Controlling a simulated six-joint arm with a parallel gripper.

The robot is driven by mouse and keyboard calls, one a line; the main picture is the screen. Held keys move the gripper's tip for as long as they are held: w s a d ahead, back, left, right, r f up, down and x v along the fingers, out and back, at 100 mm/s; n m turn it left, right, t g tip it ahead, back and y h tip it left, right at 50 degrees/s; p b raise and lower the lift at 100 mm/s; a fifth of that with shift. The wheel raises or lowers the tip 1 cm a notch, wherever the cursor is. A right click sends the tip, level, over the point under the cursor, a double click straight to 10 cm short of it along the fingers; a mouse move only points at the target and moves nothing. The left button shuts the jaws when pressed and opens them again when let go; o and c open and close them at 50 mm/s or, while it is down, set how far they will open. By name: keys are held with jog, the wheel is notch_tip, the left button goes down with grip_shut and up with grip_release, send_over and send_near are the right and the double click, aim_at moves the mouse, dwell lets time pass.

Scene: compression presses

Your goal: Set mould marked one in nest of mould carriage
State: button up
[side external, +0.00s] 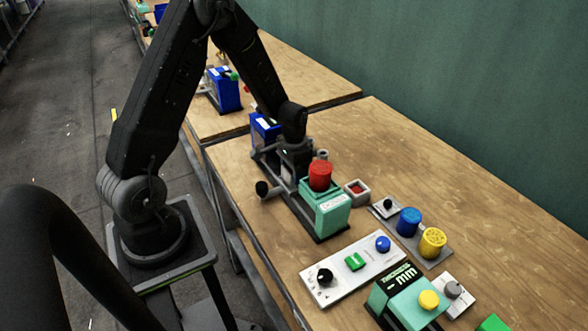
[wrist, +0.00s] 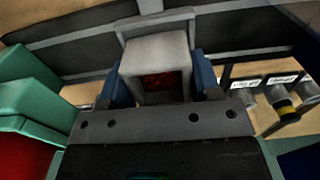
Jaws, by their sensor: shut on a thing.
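In the wrist view, my gripper (wrist: 160,85) is shut on a grey block-shaped mould (wrist: 158,55) with a dark red face, held between its two blue fingertips. No mark can be read on it. A grey upright piece (wrist: 128,26) stands just behind the mould, beside dark rails; whether they touch is unclear. In the side view, my gripper (side external: 294,160) is low at the far end of the teal press (side external: 332,215), behind its red cylinder (side external: 320,176). The mould and the carriage nest are not clearly seen there.
A grey square piece with a red centre (side external: 357,192) lies right of the press. Blue (side external: 409,221) and yellow (side external: 432,242) cylinders stand on a plate. A control panel (side external: 352,268) and another teal unit (side external: 410,302) are nearer.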

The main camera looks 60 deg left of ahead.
jog(key=shift+f, duration=0.45)
jog(key=o, duration=1.2)
notch_tip(320, 180, up, 14)
jog(key=s+d+r+t, duration=0.2)
jog(key=s+d+r, duration=0.2)
jog(key=s+d, duration=0.1)
jog(key=s+d+r+t, duration=0.1)
jog(key=s+d+r, duration=0.4)
jog(key=s, duration=0.1)
jog(key=s+d+r+t, duration=0.2)
jog(key=s+d+r, duration=0.3)
jog(key=shift+s+r+t, duration=0.1)
jog(key=shift+s+t, duration=0.2)
jog(key=shift+s, duration=0.05)
